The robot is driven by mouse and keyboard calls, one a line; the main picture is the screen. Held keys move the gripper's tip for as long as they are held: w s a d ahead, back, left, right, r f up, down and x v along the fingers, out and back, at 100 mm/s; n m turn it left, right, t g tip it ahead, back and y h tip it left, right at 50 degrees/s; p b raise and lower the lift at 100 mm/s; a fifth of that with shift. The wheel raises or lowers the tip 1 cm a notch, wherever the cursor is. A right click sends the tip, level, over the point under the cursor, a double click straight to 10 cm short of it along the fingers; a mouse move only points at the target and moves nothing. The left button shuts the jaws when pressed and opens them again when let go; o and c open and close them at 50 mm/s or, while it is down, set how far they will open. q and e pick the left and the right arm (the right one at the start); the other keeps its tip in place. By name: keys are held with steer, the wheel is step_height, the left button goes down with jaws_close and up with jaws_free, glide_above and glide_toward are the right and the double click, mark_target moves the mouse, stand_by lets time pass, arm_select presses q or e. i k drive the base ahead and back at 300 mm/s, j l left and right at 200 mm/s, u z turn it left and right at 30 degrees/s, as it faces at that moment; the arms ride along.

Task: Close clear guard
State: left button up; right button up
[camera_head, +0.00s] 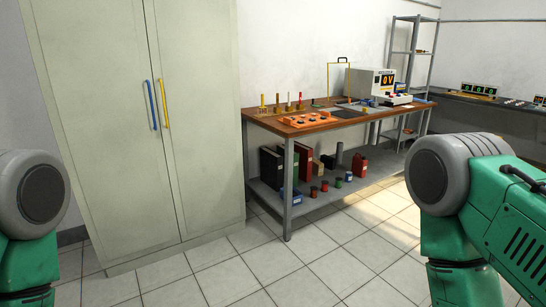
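A yellow-edged upright frame (328,80) stands at the back of the wooden workbench (262,117), left of the white monitor-like unit (372,82). It has a small dark handle at its top and the wall shows through it. It may be the clear guard in a raised position, but it is too small to be sure. A dark flat panel (350,113) lies on the bench in front of it. Neither of my grippers is in view; only green and grey parts of my two arms show at the left and right edges, far from the bench.
A tall closed cabinet (110,130) with blue and yellow handles stands at left. An orange tray (296,121) and coloured pegs are on the bench. Binders and cans sit on its lower shelf (300,207). Tiled floor (260,265) before the bench is clear. A dark counter (480,112) is at right.

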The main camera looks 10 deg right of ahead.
mark_target(344, 79)
steer(key=i+z, duration=0.2)
steer(key=i, duration=0.35)
steer(key=i+j+z, duration=0.1)
steer(key=i+z, duration=0.15)
steer(key=i, duration=0.35)
steer(key=i+j+z, duration=0.2)
steer(key=i, duration=0.35)
steer(key=i+l+z, duration=0.1)
steer(key=i+z, duration=0.3)
steer(key=i, duration=0.9)
